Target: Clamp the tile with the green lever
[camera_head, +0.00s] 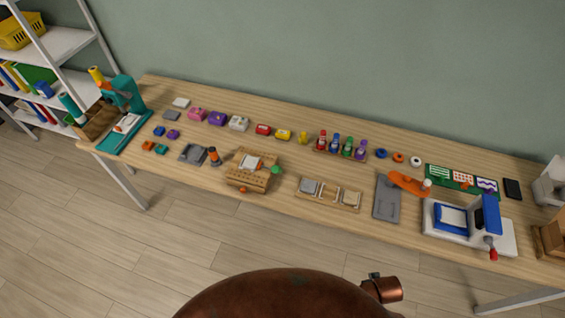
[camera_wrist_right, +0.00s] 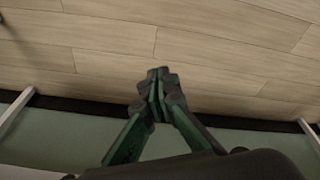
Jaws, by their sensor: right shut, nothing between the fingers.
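A wooden block fixture (camera_head: 247,183) stands near the front edge of the table, left of centre. A pale tile (camera_head: 250,162) lies on its top, with a bit of orange-red beside it. The green lever (camera_head: 276,170) shows as a rounded green end at the fixture's right side. Whether the lever presses on the tile is too small to tell. My right gripper (camera_wrist_right: 160,88) is shut and empty in the right wrist view, with only wood planks and a grey-green surface behind it. Neither gripper shows in the head view.
A grey base with an orange-topped post (camera_head: 213,156) stands left of the fixture. A wooden tray with tiles (camera_head: 329,194) is to its right. A grey plate with an orange paddle (camera_head: 408,183) and a white-blue press (camera_head: 468,228) stand farther right. Small coloured pieces line the back.

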